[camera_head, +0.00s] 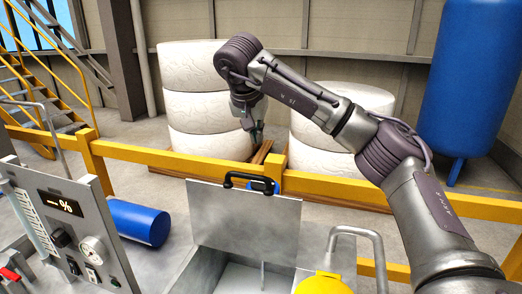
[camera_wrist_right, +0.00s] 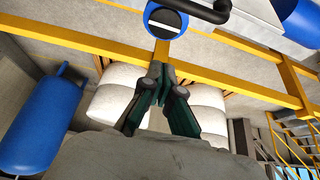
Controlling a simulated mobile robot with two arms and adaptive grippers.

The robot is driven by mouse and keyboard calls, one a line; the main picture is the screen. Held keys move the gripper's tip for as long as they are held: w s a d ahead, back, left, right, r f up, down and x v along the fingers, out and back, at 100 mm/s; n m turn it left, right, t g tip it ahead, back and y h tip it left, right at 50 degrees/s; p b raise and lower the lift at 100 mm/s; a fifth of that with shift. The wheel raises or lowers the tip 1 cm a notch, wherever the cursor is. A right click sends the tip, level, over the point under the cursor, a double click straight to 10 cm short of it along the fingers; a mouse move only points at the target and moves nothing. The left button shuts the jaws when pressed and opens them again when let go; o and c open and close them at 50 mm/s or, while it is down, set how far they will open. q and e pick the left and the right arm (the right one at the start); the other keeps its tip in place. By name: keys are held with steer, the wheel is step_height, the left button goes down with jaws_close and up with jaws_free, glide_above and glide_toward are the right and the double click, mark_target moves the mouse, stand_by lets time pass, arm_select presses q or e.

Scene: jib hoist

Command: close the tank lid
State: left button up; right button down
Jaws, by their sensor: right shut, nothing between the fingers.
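The tank lid (camera_head: 240,222) is a grey metal panel standing raised at the back of the open tank (camera_head: 182,268). A black handle (camera_head: 248,178) sits along its top edge. The handle (camera_wrist_right: 195,10) and part of the lid (camera_wrist_right: 255,18) also show at the top of the right wrist view. My right gripper (camera_head: 256,137) hangs above and behind the lid, apart from the handle. In the right wrist view its dark green fingers (camera_wrist_right: 160,84) are closed together with nothing between them. My left gripper is out of view.
Yellow rails (camera_head: 150,154) run behind the tank. A blue round part (camera_head: 264,186) is beside the handle. A control panel (camera_head: 68,222) stands left; a yellow part (camera_head: 322,284) and bent grey pipe (camera_head: 358,232) are right. White rolls (camera_head: 195,95) and a blue tank (camera_head: 468,75) stand behind.

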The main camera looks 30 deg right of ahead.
steer(key=p+x, duration=0.3)
steer(key=x, duration=0.6)
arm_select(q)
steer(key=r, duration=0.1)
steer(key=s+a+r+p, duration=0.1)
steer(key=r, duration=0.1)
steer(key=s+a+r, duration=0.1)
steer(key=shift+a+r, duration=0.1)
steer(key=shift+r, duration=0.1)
arm_select(e)
steer(key=s+a, duration=0.3)
steer(key=shift+s+a+f, duration=0.1)
steer(key=shift+a+f, duration=0.2)
steer(key=shift+a, duration=0.05)
